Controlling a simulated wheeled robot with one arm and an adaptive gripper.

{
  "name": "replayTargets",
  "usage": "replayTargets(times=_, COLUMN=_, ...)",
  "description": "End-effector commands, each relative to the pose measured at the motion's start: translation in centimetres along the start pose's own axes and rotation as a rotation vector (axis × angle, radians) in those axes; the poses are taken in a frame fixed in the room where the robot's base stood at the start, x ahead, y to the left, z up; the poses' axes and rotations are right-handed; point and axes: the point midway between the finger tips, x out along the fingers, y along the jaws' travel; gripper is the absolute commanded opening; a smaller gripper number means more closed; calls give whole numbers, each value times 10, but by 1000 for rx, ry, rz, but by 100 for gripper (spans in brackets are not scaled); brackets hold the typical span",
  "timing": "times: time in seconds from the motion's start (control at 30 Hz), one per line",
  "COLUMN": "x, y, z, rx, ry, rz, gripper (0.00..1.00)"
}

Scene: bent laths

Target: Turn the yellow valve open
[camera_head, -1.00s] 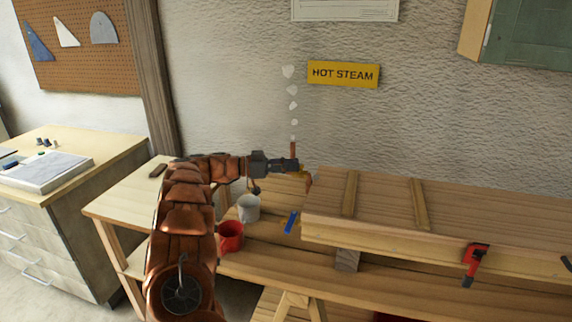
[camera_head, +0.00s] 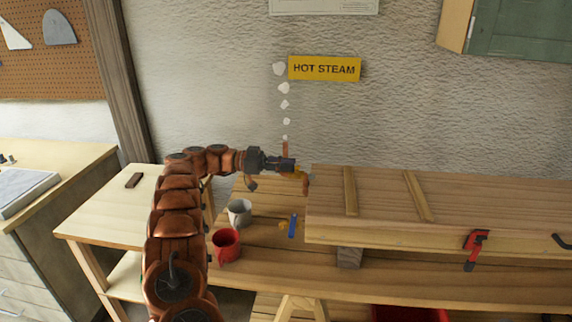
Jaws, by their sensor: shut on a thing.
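The yellow valve (camera_head: 295,174) shows as a small yellow piece at the left end of the long wooden box, by a short upright copper pipe (camera_head: 285,148). My gripper (camera_head: 286,164) reaches it from the left and is shut on it. The dark fingers hide most of the valve, so its handle angle cannot be told. Pale puffs (camera_head: 283,88) rise in a column above the pipe. A yellow HOT STEAM sign (camera_head: 325,69) is on the wall behind.
A grey mug (camera_head: 240,212) and a red mug (camera_head: 226,244) stand on the bench below my arm, with a blue strip (camera_head: 293,226) to their right. The long wooden box (camera_head: 390,195) fills the right side, with a red clamp (camera_head: 475,245) on its front.

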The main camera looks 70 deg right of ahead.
Motion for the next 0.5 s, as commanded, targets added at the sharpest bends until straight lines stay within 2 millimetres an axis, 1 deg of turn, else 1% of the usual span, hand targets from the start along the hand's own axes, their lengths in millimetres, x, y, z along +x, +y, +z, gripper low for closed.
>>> replayTargets(times=0.37, x=1, y=0, z=0, rx=-1, ry=1, rz=4, gripper=0)
replayTargets(times=0.4, x=1, y=0, z=0, rx=-1, ry=1, rz=4, gripper=19)
replayTargets(times=0.5, x=1, y=0, z=0, rx=0, ry=1, rz=4, gripper=30)
